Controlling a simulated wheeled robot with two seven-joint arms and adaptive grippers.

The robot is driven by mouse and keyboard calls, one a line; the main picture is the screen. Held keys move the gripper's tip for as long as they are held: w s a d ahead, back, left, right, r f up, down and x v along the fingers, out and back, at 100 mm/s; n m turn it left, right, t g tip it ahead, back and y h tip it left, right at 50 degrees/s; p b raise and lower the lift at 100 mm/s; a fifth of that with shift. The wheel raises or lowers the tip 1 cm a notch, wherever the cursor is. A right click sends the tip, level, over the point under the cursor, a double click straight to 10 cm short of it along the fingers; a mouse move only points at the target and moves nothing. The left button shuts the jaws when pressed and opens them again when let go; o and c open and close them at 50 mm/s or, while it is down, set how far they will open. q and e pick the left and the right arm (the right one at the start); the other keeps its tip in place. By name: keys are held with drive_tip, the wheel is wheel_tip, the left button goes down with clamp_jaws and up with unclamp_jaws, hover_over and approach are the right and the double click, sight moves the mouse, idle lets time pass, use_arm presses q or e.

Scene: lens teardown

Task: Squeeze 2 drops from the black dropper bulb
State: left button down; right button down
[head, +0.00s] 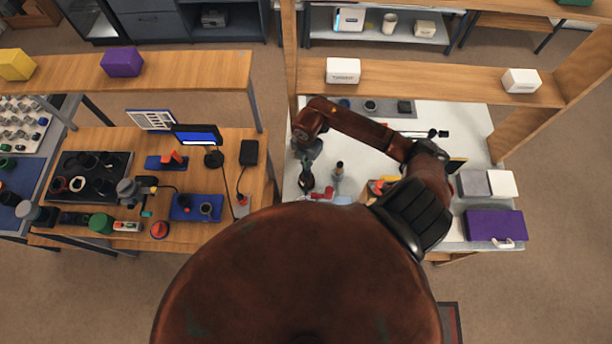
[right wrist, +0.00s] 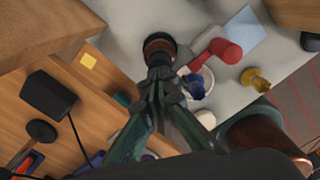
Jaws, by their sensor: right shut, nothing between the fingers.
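My right gripper (head: 307,180) hangs over the left part of the white table (head: 430,117). In the right wrist view its two dark fingers (right wrist: 160,72) come together at the tips, shut and empty. A round dark object with a brownish rim (right wrist: 158,42) shows just beyond the fingertips and is partly hidden by them. It may be the dropper bottle, but the black bulb cannot be made out clearly. My left gripper is not in view.
A red object (right wrist: 218,52) lies close to the fingertips, with a blue item (right wrist: 200,84) in a white dish beside it. A pale blue sheet (right wrist: 245,27) and a yellow piece (right wrist: 256,79) lie further right. A purple case (head: 495,225) sits on the table's right.

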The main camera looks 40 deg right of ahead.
drive_tip(key=shift+f, duration=0.1)
idle(0.6)
drive_tip(key=shift+f+b, duration=1.05)
drive_tip(key=shift+f, duration=0.35)
drive_tip(key=shift+s, duration=0.1)
drive_tip(key=shift+r+p, duration=1.2)
drive_tip(key=shift+r, duration=0.3)
drive_tip(key=shift+f, duration=0.2)
